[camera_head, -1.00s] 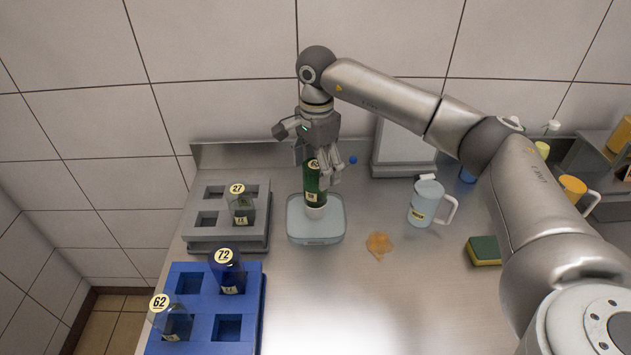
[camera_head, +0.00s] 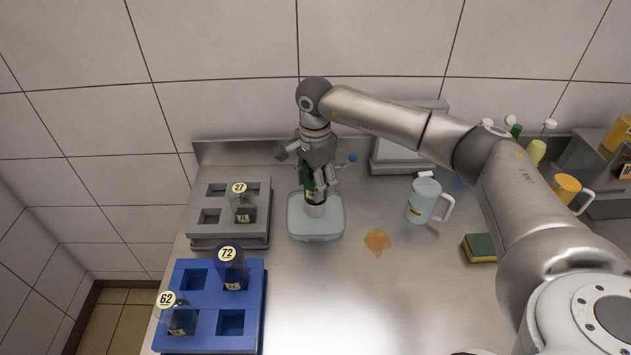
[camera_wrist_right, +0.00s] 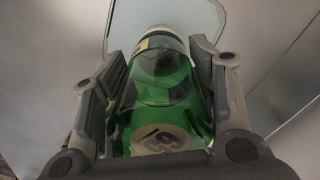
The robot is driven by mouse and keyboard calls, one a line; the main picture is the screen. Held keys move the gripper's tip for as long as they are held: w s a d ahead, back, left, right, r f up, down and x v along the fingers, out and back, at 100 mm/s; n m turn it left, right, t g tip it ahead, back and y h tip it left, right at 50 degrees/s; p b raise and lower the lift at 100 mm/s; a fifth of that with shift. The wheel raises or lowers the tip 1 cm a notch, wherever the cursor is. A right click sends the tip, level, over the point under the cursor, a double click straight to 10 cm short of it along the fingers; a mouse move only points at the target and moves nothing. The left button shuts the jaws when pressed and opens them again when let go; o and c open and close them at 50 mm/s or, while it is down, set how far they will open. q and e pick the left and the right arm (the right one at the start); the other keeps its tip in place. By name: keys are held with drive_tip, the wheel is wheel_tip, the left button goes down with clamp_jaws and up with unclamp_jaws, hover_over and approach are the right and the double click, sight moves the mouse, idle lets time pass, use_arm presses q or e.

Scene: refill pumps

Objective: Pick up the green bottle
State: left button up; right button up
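The green bottle (camera_head: 310,197) stands upright on a light blue lidded tub (camera_head: 316,231), its white end (camera_head: 316,210) down. In the right wrist view the green bottle (camera_wrist_right: 165,105) lies between my fingers, a round number label at its near end. My right gripper (camera_head: 318,188) comes from above, its fingers on both sides of the bottle and hiding much of it. Whether the fingers press on it or leave a small gap, I cannot tell. My left gripper is not in view.
A grey rack (camera_head: 223,228) with bottle 27 (camera_head: 243,209) and a blue rack (camera_head: 205,308) with bottles 72 (camera_head: 232,272) and 62 (camera_head: 183,318) stand left. To the right are an orange spill (camera_head: 377,241), a light blue jug (camera_head: 423,201) and a sponge (camera_head: 481,247).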

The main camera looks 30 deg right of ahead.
drive_tip(key=shift+c, duration=1.4)
drive_tip(key=shift+r, duration=0.1)
